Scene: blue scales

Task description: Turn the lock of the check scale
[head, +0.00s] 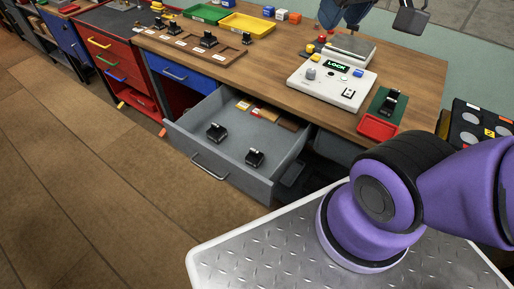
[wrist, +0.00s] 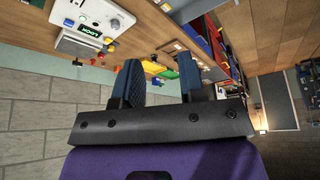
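The check scale (head: 328,88) stands on the wooden workbench in the head view. It has a white sloped panel with a grey round knob (head: 311,73), a green display reading LOCK (head: 337,65), small yellow and blue buttons and a dark switch (head: 348,93). A grey weighing plate (head: 351,46) is behind the panel. In the wrist view the scale (wrist: 104,16) appears upside down at the upper left. My gripper (wrist: 160,62) shows two blue fingers spread apart with nothing between them. It is apart from the scale.
An open grey drawer (head: 188,157) with black parts juts out below the bench. A red-and-green tray (head: 377,127) with a black part sits right of the scale. Green (head: 207,12) and yellow (head: 248,23) bins and a wooden rack (head: 195,46) stand left on the bench.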

